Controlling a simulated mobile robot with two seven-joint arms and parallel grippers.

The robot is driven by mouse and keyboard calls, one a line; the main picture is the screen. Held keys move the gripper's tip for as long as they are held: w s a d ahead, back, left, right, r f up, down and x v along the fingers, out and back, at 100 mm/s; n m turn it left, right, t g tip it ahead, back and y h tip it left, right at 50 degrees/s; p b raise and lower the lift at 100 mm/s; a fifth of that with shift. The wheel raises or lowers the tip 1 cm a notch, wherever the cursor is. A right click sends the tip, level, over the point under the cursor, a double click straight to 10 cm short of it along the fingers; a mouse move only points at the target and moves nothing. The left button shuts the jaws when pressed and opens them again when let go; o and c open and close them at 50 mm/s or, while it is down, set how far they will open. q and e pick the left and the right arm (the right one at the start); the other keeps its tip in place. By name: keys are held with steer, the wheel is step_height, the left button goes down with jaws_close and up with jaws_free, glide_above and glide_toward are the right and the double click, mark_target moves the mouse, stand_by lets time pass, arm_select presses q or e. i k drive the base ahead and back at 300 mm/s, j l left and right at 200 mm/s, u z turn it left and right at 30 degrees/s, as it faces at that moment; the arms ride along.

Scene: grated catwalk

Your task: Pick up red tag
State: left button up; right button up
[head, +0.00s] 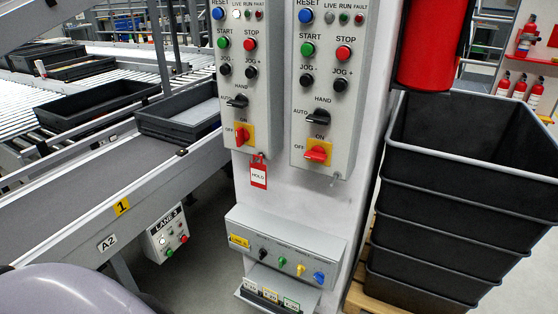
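The red tag (259,174) has a white label reading HOLD. It hangs from the lower edge of the left control panel (231,85), just below that panel's red rotary switch (242,136) on its yellow plate. The tag hangs upright against the pale column (290,200). Neither of my grippers shows in the head view.
A similar right panel (327,85) stands beside it. Below is a grey box (285,240) with coloured knobs. Stacked black crates (455,190) and a red cylinder (435,45) stand right. A conveyor (70,205) with black trays runs left.

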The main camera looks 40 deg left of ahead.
mark_target(258, 172)
steer(key=u, duration=1.25)
